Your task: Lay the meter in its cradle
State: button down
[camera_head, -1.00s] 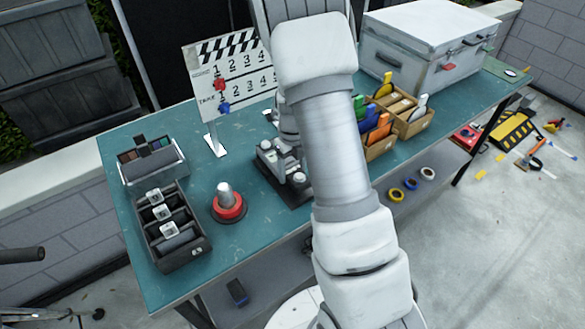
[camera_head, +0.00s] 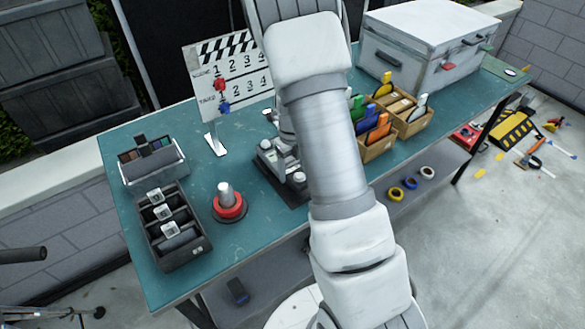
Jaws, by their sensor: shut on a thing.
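My gripper (camera_head: 284,150) is low over the middle of the teal table, mostly hidden behind my own arm. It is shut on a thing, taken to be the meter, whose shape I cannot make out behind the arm. Just below it is a dark flat base with pale round knobs (camera_head: 298,178), which may be the cradle. My arm covers its right side. I cannot tell whether the held thing touches this base.
Right of my arm are cardboard bins (camera_head: 380,147) and a white case (camera_head: 405,70).

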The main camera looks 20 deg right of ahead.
jog(key=shift+f, duration=0.2)
jog(key=shift+f+b, duration=0.3)
jog(key=shift+f, duration=0.05)
jog(key=shift+f, duration=0.3)
dwell(0.6)
jog(key=shift+f+b, duration=0.65)
jog(key=shift+f, duration=0.1)
grip_release()
jog(key=shift+r, duration=0.1)
notch_tip(320, 180, up, 17)
jog(key=p, duration=0.2)
jog(key=shift+r, duration=0.2)
